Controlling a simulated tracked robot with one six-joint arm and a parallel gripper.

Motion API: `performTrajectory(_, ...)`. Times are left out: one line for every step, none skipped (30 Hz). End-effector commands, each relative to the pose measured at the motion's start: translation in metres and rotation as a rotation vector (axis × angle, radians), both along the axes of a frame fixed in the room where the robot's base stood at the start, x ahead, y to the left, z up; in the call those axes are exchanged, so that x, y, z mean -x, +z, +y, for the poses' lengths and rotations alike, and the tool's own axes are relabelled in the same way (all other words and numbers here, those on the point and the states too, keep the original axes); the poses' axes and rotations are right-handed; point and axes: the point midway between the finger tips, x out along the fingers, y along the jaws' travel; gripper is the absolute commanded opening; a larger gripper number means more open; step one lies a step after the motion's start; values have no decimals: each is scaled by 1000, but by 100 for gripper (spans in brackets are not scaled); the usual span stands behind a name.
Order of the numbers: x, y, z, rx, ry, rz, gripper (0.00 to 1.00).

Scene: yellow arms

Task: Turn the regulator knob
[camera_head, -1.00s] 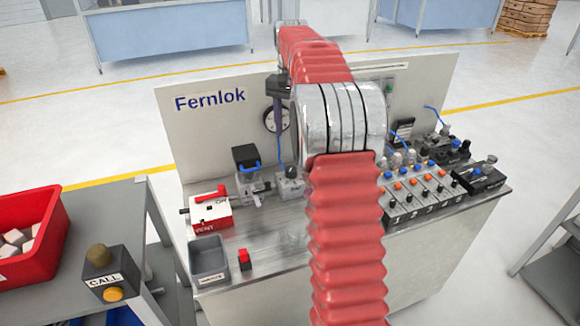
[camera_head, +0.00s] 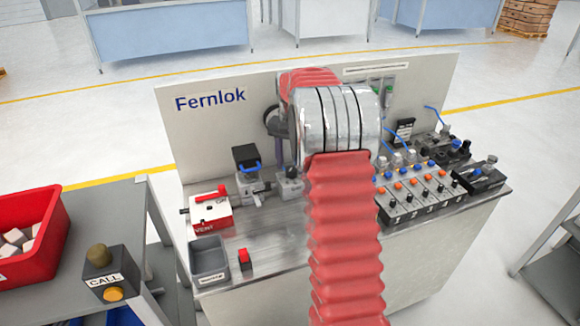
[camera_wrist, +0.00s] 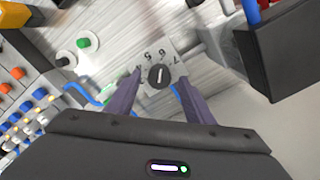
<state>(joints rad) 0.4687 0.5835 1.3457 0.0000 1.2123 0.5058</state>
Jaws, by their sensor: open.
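The regulator knob (camera_wrist: 158,76) is a round black knob with a white pointer line, on a pale plate marked with numbers; 4 to 7 are readable. In the wrist view my gripper (camera_wrist: 159,80) has its two purple fingers apart, one on each side of the knob. I cannot tell whether they touch it. In the head view the regulator (camera_head: 289,186) stands on the bench, partly hidden by my arm, and my gripper is just above it, mostly hidden.
Left of the regulator are a filter unit with a black top (camera_head: 246,157) and a red-and-white VENT box (camera_head: 210,213). A grey tray (camera_head: 209,260) sits at the bench's front left. A valve block with orange buttons (camera_head: 420,190) is to the right. The Fernlok panel (camera_head: 215,130) stands behind.

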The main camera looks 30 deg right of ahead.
Motion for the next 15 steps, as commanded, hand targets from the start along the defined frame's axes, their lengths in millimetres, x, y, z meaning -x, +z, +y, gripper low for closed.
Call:
performTrajectory(0, -5, 0, -1, 0, 2, 48)
performTrajectory(0, -7, 0, 0, 0, 1, 48)
performTrajectory(0, -10, 0, -1, 0, 1, 48)
performTrajectory(0, -11, 0, 0, 0, 0, 48)
performTrajectory(0, -12, 0, 0, 0, 0, 48)
performTrajectory(0, -13, 0, 0, 0, 0, 48)
performTrajectory(0, -13, 0, 0, 0, 0, 48)
performTrajectory(0, -14, 0, 0, 0, 0, 48)
performTrajectory(0, -14, 0, 0, 0, 0, 48)
performTrajectory(0, -13, 0, 0, 0, 0, 48)
performTrajectory(0, -13, 0, 0, 0, 0, 48)
performTrajectory(0, -13, 0, 0, 0, 0, 48)
performTrajectory(0, -13, 0, 0, 0, 0, 48)
performTrajectory(0, -13, 0, 0, 0, 0, 47)
performTrajectory(0, -13, 0, 0, 0, 0, 44)
